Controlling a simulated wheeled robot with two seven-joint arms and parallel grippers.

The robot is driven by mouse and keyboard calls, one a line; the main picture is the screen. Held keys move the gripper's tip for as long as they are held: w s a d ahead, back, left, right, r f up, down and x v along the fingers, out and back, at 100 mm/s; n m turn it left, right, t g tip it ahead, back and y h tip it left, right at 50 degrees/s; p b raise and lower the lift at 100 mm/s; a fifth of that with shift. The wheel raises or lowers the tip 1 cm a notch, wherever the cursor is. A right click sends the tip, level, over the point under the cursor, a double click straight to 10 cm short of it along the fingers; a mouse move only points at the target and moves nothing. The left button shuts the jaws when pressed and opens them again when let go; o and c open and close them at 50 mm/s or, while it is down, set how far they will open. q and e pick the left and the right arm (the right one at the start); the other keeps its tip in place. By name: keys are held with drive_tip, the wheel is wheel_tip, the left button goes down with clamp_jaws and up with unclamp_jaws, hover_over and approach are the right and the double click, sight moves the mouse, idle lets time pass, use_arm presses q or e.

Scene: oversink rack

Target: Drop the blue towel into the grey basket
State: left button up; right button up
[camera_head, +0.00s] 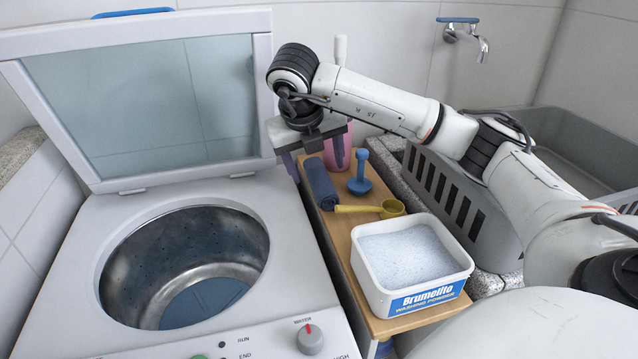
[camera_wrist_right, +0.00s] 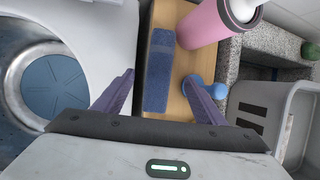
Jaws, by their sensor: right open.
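The blue towel (camera_head: 318,186) is rolled up and lies on the narrow wooden shelf beside the washing machine. It also shows in the right wrist view (camera_wrist_right: 158,70). My right gripper (camera_head: 314,160) is open with purple fingers, at the towel's far end. In the wrist view its fingertips (camera_wrist_right: 160,78) appear on either side of the towel, with nothing held. How high they are above the shelf is hard to tell. The grey basket (camera_head: 437,188) with slotted walls stands right of the shelf, partly hidden by my right arm. Its rim also shows in the wrist view (camera_wrist_right: 285,118). My left gripper is not in view.
A tap (camera_head: 465,32) is on the wall.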

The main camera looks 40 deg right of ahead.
sight(318, 176)
drive_tip(key=x, duration=0.4)
drive_tip(key=shift+f, duration=0.45)
drive_tip(key=c, duration=1.2)
drive_tip(key=shift+r, duration=0.1)
drive_tip(key=shift+c, duration=0.2)
drive_tip(key=shift+r, duration=0.1)
